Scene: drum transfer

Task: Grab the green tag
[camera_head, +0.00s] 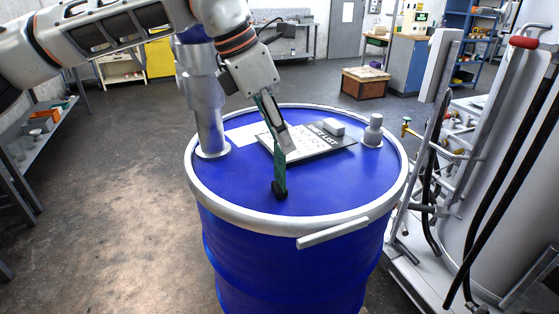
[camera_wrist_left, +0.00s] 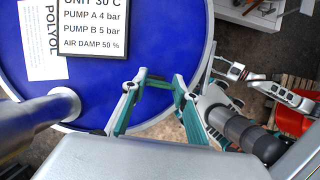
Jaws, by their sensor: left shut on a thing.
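My left gripper (camera_head: 280,188) reaches down over the front half of the blue drum lid (camera_head: 240,183). It ends in a dark tip close to the lid; I cannot tell whether it touches. In the left wrist view my left gripper (camera_wrist_left: 157,84) shows two fingers with green parts, coming together on something small at the tips. I cannot tell the green tag apart from the green finger parts, so its outline is not clear.
A checklist board (camera_head: 315,138) lies on the lid behind the gripper. A silver pipe (camera_head: 208,125) stands at the lid's left and a small metal cap (camera_head: 373,131) at its right. A cart with hoses (camera_head: 470,160) stands right of the drum. Floor at left is clear.

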